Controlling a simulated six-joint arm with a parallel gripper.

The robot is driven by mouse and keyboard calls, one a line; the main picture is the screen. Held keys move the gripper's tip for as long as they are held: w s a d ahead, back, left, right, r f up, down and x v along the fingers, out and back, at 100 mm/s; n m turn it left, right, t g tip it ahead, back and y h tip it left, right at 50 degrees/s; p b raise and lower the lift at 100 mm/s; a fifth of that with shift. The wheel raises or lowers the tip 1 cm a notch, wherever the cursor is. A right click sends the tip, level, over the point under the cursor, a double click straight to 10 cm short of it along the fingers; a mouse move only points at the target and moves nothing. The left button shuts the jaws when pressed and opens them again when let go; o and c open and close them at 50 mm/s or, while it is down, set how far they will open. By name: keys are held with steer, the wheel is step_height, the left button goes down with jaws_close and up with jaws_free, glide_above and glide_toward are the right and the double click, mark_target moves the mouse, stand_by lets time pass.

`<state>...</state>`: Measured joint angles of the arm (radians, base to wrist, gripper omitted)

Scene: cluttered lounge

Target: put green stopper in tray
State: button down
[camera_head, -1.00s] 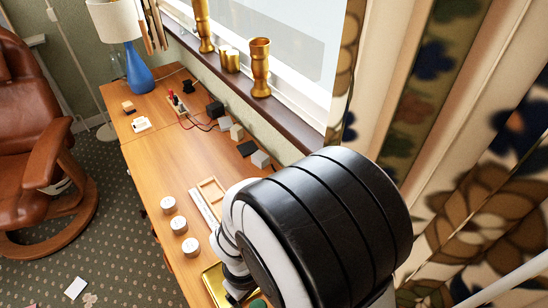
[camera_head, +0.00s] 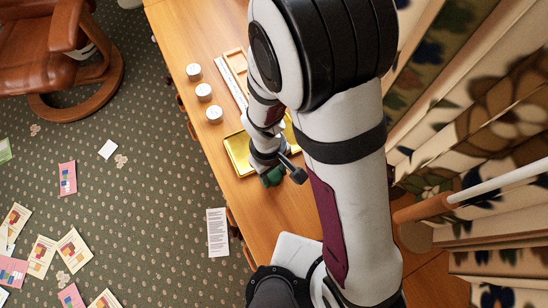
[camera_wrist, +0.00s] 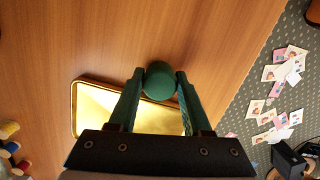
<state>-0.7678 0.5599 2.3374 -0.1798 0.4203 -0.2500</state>
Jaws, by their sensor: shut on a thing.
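The green stopper (camera_wrist: 160,80) is a rounded green piece between the fingertips in the wrist view. My gripper (camera_wrist: 158,86) has green fingers and is shut on it. In the head view, my gripper (camera_head: 272,177) is just past the near edge of the tray, over the wooden table; the stopper is hard to tell apart from the green fingers there. The shiny yellow tray (camera_head: 236,150) lies on the table, partly covered by my arm. In the wrist view, the tray (camera_wrist: 88,100) shows behind the fingers, and the stopper appears near its rim. Height above the table is unclear.
Several white round containers (camera_head: 204,92) line the table's left edge, beside a wooden frame (camera_head: 236,62). A pale flat device (camera_head: 297,256) lies near my base. Bare table (camera_head: 262,222) lies in front of the tray. Papers (camera_head: 72,250) litter the carpet.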

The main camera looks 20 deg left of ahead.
mark_target(276, 176)
step_height(276, 176, up, 4)
steer(key=shift+d+r, duration=0.1)
steer(key=shift+r, duration=0.15)
steer(key=w+d+r, duration=0.2)
steer(key=d+r, duration=0.4)
steer(key=d, duration=0.4)
steer(key=w+a+r, duration=0.1)
steer(key=w+a, duration=0.4)
steer(key=w, duration=0.3)
steer(key=a+f, duration=0.2)
steer(key=a, duration=0.1)
steer(key=s+a+f, duration=0.1)
steer(key=a+f, duration=0.1)
steer(key=a, duration=0.1)
steer(key=s+a+f, duration=0.1)
steer(key=a+f, duration=0.1)
steer(key=a, duration=0.2)
steer(key=f, duration=0.4)
steer(key=shift+a, duration=0.2)
steer(key=shift+f, duration=0.15)
steer(key=shift+c, duration=1.7)
jaws_free()
